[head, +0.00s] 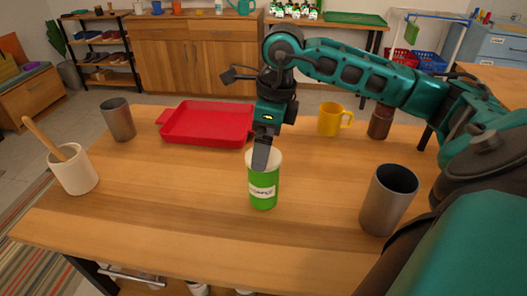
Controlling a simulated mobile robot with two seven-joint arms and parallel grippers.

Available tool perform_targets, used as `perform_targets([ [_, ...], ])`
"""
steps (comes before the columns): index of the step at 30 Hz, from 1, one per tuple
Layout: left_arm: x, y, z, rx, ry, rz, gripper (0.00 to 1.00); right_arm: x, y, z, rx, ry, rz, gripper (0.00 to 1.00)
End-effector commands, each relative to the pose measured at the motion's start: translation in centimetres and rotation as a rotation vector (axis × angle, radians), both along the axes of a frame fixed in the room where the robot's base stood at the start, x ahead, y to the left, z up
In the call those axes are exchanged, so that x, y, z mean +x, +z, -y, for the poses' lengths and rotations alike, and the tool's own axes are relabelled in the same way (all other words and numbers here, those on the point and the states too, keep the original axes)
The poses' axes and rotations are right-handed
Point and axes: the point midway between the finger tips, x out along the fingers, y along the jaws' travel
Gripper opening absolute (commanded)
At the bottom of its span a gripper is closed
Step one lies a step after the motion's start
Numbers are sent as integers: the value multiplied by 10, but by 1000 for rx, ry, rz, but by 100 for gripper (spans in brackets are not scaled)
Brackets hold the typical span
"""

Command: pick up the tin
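The green tin (263,188) with a white label stands upright on the wooden table in the head view, near the middle. Its pale open top shows behind a finger of my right gripper (262,154). That gripper points down at the tin's rim. Only one grey finger shows clearly, so I cannot tell whether it grips the rim or how far the fingers are apart. My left gripper is not in view.
A red tray (165,136) lies behind the tin. Grey tumblers stand at right (385,204) and back left (118,121). A white mortar (75,174) with a wooden pestle is at left. A yellow mug (328,120) and brown jar (379,124) stand behind. The table's front is clear.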

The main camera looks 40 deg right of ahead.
Motion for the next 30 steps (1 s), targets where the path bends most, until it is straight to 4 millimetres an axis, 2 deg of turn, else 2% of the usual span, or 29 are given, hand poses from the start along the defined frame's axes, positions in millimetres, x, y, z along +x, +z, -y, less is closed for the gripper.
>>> perform_targets([
  [1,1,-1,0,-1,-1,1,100,1,-8,-1,2,0,-1,100],
  [4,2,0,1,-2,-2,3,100,2,-15,-2,1,1,0,100],
  [12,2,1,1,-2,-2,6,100,2,-16,-2,1,1,2,98],
  [30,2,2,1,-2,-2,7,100,2,-15,-2,1,0,2,41],
])
